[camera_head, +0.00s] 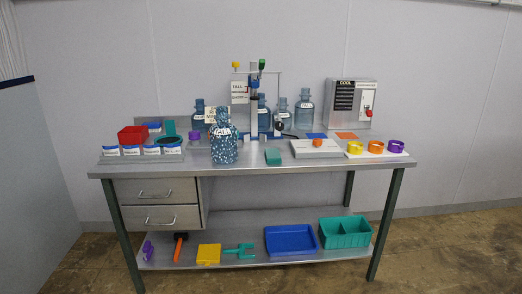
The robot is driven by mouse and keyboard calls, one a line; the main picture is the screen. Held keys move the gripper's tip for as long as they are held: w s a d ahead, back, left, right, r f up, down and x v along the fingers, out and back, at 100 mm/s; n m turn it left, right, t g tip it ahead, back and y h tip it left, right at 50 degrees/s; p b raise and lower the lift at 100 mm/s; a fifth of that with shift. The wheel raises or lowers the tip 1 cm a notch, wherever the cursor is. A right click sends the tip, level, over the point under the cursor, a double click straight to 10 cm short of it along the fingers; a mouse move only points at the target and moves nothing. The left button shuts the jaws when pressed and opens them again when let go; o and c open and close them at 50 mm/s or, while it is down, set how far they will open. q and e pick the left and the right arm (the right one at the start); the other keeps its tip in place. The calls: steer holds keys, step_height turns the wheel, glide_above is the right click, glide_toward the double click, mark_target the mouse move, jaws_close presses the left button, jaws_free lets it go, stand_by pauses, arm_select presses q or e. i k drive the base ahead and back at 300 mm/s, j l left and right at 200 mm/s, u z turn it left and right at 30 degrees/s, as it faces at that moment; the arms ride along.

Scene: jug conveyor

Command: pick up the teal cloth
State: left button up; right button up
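A small teal-green folded piece (273,157), which looks like the teal cloth, lies on the steel table top near the front edge, right of the middle jug. Another teal thing (169,128) shows behind the row of labelled holders at the left; I cannot tell what it is. Neither of my grippers is in view.
A speckled blue jug (224,145) stands close left of the cloth. A grey board (316,148) with an orange piece lies to its right. A filling stand (278,100) and several blue jugs (304,108) stand behind. The lower shelf holds a blue tray (291,240) and a green bin (345,241).

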mark_target(272, 156)
steer(key=i+u, duration=0.1)
steer(key=i, duration=0.7)
steer(key=i+l+u, duration=0.1)
steer(key=i, duration=0.75)
steer(key=l, duration=0.1)
